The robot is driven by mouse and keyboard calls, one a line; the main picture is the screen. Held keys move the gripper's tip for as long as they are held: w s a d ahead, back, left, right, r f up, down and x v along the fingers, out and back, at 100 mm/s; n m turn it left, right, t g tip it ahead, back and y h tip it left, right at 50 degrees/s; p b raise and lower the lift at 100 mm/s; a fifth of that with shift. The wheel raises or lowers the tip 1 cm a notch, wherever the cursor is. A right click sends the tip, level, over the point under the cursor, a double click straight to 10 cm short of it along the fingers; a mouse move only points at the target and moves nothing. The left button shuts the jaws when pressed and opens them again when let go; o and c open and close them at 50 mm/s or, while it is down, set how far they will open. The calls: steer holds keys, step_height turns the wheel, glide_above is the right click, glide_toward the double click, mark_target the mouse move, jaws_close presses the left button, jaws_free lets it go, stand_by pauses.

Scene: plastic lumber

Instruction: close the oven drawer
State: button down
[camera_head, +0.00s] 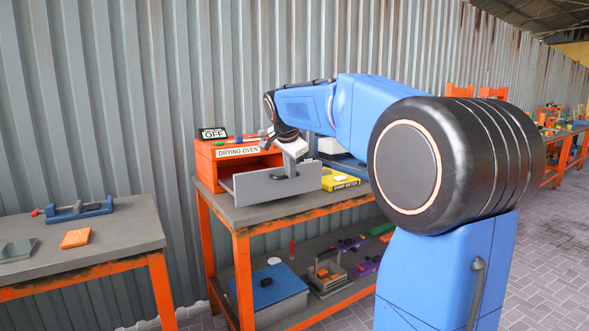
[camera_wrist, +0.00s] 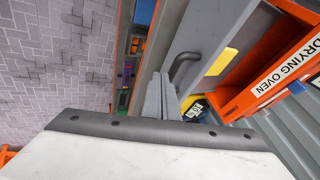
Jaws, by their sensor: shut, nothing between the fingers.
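The drying oven (camera_head: 207,163) is an orange box on the grey bench. Its grey drawer (camera_head: 245,188) is pulled out, with an upright front panel and a dark bent handle. In the wrist view the drawer front (camera_wrist: 203,28) and its handle (camera_wrist: 186,62) lie just beyond my fingertips. My gripper (camera_wrist: 160,82) is shut and empty, close beside the handle; I cannot tell whether it touches. In the head view my gripper (camera_head: 289,167) is at the drawer front. A yellow piece (camera_wrist: 220,62) shows beyond the front panel. The drawer's inside is mostly hidden in the head view.
A yellow box (camera_head: 340,179) lies right of the drawer on the bench. A small display reading OFF (camera_head: 213,133) stands on the oven. The lower shelf holds a blue-lidded box (camera_head: 268,287) and several small parts. Another bench (camera_head: 130,235) stands at left.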

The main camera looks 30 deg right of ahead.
steer(key=shift+w+f, duration=0.1)
steer(key=shift+w, duration=0.3)
steer(key=shift+w, duration=0.1)
